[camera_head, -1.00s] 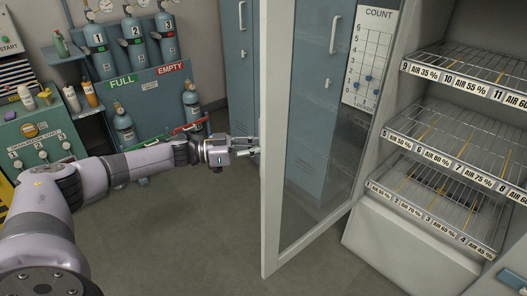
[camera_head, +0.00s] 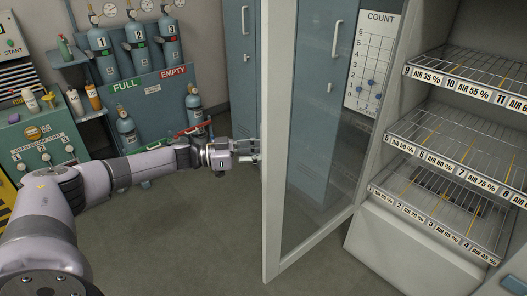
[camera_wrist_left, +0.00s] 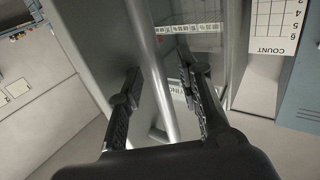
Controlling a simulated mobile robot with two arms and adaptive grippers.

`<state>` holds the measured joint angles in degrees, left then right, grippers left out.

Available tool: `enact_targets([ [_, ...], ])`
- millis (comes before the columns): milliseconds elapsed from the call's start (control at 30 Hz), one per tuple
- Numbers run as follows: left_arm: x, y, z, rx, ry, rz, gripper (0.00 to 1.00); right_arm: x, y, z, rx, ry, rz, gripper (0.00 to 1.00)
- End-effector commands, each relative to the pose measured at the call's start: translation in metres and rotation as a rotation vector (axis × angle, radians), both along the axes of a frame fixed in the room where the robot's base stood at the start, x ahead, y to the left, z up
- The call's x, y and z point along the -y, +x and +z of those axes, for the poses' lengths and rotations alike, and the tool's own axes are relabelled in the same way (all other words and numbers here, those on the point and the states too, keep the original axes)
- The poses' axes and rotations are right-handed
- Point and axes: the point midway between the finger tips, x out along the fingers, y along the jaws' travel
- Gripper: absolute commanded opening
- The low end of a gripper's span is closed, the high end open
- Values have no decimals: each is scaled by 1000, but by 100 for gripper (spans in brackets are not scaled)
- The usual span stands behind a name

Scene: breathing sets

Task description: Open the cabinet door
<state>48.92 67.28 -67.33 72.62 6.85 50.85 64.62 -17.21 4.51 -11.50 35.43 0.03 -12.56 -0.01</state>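The cabinet door (camera_head: 274,200) is a tall white frame with a clear pane (camera_head: 320,150). It stands swung well out from the white cabinet (camera_head: 405,245), whose wire shelves (camera_head: 450,140) are exposed. My left gripper (camera_head: 254,151) is at the door's outer face, on its left side, with the fingertips close to the frame. In the left wrist view a light grey vertical bar (camera_wrist_left: 160,85), seemingly the door handle, runs between the two fingers (camera_wrist_left: 160,100). The fingers are apart, with gaps showing beside the bar. My right gripper is out of view.
Blue lockers (camera_head: 325,90) stand behind the door pane. A blue-green cylinder rack (camera_head: 155,95) and a green control panel (camera_head: 40,140) are at the back left. The grey floor (camera_head: 190,235) left of the door is clear.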

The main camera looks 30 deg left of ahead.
Motion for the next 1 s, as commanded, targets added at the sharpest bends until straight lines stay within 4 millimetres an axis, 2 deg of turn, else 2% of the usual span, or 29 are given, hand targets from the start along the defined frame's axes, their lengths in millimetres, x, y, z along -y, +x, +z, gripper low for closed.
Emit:
enact_targets([
  [533,-79,-61,-1,-1,2,3,33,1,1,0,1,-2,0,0],
  [700,-91,-71,0,1,1,2,33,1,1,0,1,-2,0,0],
  [1000,-93,-73,0,1,0,0,33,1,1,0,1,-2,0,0],
])
